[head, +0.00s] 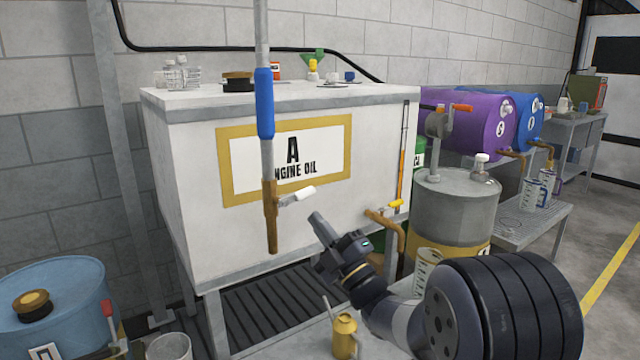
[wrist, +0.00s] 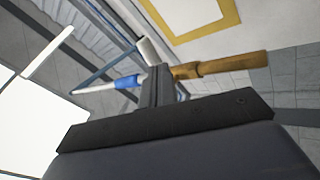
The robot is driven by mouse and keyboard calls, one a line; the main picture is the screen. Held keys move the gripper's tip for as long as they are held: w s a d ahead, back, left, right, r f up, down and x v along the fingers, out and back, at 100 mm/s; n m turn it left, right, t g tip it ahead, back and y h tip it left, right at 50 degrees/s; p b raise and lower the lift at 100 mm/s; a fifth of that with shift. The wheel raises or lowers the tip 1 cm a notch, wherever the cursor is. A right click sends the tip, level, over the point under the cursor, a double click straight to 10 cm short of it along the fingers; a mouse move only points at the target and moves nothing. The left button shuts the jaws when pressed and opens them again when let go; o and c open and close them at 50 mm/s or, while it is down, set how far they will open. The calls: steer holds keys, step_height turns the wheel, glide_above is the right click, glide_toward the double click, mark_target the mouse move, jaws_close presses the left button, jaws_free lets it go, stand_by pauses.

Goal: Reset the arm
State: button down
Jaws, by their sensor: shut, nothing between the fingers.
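My gripper (head: 318,222) is raised at the lower middle of the head view, shut and empty, its fingers pointing up and left. It is just below and right of the white-handled valve lever (head: 297,196) on a hanging pipe with a blue grip (head: 265,103) and a brown nozzle (head: 271,218). A gap to the lever seems to show, but its depth is hard to tell. In the wrist view my gripper (wrist: 158,72) stands in front of the same pipe, with the brown nozzle to its right and the blue grip to its left.
The white engine oil tank (head: 230,235) fills the space behind. A brass oil can (head: 344,335) stands below my arm. A grey drum (head: 456,215) is at the right, with purple (head: 480,122) and blue drums beyond. A light blue drum (head: 60,300) is at lower left.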

steer(key=s+d+f+m+h, duration=0.1)
steer(key=s+d+f, duration=0.5)
steer(key=s, duration=0.1)
steer(key=shift+d+t+h, duration=0.2)
steer(key=shift+t+h, duration=0.1)
steer(key=shift+h, duration=0.1)
steer(key=shift+s+f, duration=0.1)
steer(key=shift+f+m, duration=0.1)
steer(key=shift+m, duration=0.2)
